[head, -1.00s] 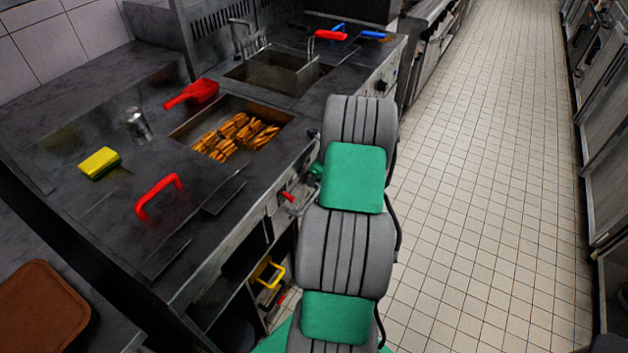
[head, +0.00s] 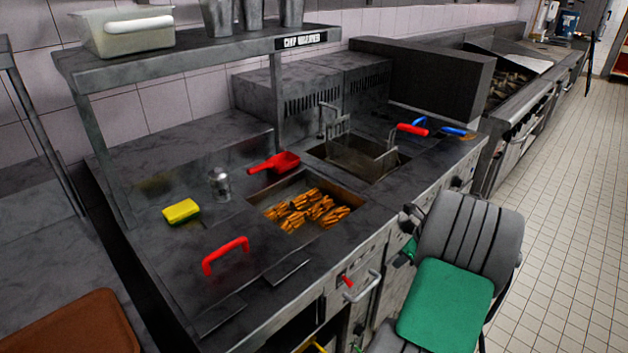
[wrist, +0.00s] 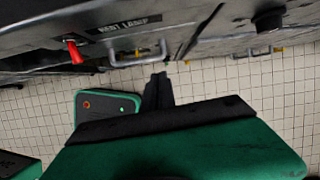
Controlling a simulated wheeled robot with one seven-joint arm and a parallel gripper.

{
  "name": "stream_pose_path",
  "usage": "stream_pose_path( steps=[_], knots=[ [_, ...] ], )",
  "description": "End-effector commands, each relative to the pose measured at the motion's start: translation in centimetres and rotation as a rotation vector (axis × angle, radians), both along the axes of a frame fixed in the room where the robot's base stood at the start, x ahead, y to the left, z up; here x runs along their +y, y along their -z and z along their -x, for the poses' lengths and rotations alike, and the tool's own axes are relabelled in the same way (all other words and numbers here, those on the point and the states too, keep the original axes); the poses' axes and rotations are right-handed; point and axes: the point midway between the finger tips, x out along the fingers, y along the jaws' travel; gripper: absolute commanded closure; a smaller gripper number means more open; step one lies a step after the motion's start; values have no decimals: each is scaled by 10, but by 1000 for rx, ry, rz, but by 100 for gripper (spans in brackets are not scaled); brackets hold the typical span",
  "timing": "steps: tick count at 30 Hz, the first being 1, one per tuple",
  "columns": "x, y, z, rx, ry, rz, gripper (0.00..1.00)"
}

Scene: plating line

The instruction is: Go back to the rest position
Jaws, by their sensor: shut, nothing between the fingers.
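My gripper (wrist: 159,77) shows in the wrist view as two dark fingers close together, shut and empty. The fingers are over the pale tiled floor, close to the front of the dark counter with its red knob and bar handle. In the head view my grey and green arm rises at the lower right, beside the counter front. My fingers cannot be made out in that view.
The counter holds a fry bin (head: 262,199), red scoop (head: 275,163), metal shaker (head: 220,184), yellow sponge (head: 181,212), red handle (head: 225,256) and fryer basket (head: 362,154). A brown tray (head: 75,326) lies at lower left. The tiled floor (head: 575,200) at right is clear.

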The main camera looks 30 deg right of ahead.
Motion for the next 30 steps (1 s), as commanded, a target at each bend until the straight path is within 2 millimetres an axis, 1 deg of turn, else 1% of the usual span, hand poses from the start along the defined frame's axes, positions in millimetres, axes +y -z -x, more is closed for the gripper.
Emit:
stream_pose_path(
  steps=[2, 4, 6, 7, 9, 11, 13, 15, 17, 18, 20, 21, 23, 24, 26, 27, 29, 30],
  knots=[
    [1, 0, 1, -12, -145, 53, 100],
    [1, 1, 3, -25, -349, 124, 100],
    [0, 5, 10, -26, -576, 204, 100],
    [2, 10, 15, -22, -670, 226, 100],
    [14, 27, 33, -11, -875, 247, 100],
    [28, 40, 51, -5, -1032, 248, 100],
    [45, 54, 72, -3, -1198, 234, 100],
    [61, 59, 93, -7, -1348, 227, 100],
    [76, 58, 111, -11, -1470, 223, 100],
    [88, 54, 121, -13, -1558, 221, 100],
    [111, 44, 132, -13, -1705, 224, 100],
    [128, 35, 136, -9, -1801, 229, 100],
    [154, 20, 139, 4, -1925, 243, 100],
    [170, 10, 139, 19, -1989, 258, 100],
    [195, -5, 136, 48, -2061, 290, 100],
    [212, -15, 132, 63, -2113, 326, 100],
    [237, -31, 125, 77, -2199, 397, 100],
    [255, -43, 117, 74, -2263, 462, 100]
  ],
)
